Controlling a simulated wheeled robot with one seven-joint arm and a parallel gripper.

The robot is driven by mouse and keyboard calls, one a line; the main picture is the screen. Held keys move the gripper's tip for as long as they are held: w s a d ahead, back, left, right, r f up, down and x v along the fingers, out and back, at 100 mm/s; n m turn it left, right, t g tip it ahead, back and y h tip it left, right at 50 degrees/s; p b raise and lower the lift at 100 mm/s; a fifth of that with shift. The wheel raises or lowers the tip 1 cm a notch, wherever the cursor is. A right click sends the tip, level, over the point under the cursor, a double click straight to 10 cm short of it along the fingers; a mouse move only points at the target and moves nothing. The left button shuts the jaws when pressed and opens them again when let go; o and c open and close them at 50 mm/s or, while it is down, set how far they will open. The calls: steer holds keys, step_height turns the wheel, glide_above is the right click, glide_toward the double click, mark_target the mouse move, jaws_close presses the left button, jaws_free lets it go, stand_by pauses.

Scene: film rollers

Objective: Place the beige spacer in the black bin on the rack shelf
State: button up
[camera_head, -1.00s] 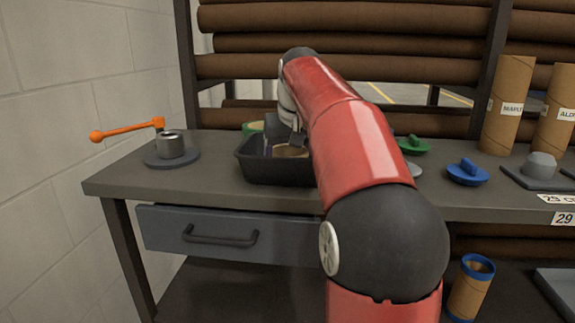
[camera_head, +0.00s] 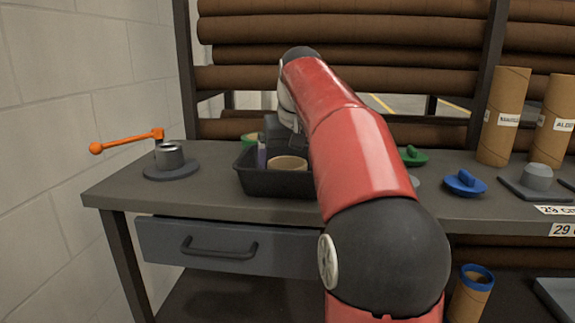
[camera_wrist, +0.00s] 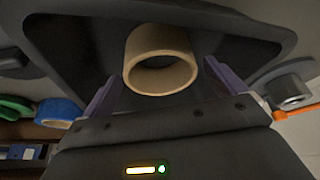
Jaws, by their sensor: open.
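The beige spacer (camera_head: 287,163) is a short hollow ring inside the black bin (camera_head: 278,186), which stands on the grey worktop. In the wrist view the spacer (camera_wrist: 160,80) lies between the purple fingers of my gripper (camera_wrist: 160,72), with a gap on either side. The bin's dark rim and walls (camera_wrist: 75,50) surround it there. My gripper is open and low over the bin; one purple finger (camera_head: 262,154) shows at the spacer's left in the head view. My red arm hides the bin's right end. Whether the spacer rests flat on the floor is hard to tell.
A metal cylinder on a round base (camera_head: 170,158) with an orange handle (camera_head: 128,141) stands left. Green (camera_head: 412,156) and blue (camera_head: 466,184) caps lie right of my arm, near tall brown tubes (camera_head: 505,115). A green-rimmed item sits behind the bin. Brown rolls fill the rack behind.

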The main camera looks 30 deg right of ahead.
steer(key=p+v, duration=0.2)
steer(key=v, duration=0.7)
steer(key=shift+r, duration=0.3)
steer(key=shift+s, duration=0.15)
steer(key=s+a+f, duration=0.5)
steer(key=s+f, duration=0.2)
steer(key=f, duration=0.2)
steer(key=s+a+f+n, duration=0.1)
steer(key=s+a+f, duration=0.3)
steer(key=s+f, duration=0.3)
steer(key=s+a+f+n+t+y, duration=0.1)
steer(key=s+a+f, duration=0.4)
steer(key=s+f, duration=0.3)
step_height(320, 180, down, 3)
steer(key=shift+a+r, duration=0.2)
steer(key=shift+a, duration=0.1)
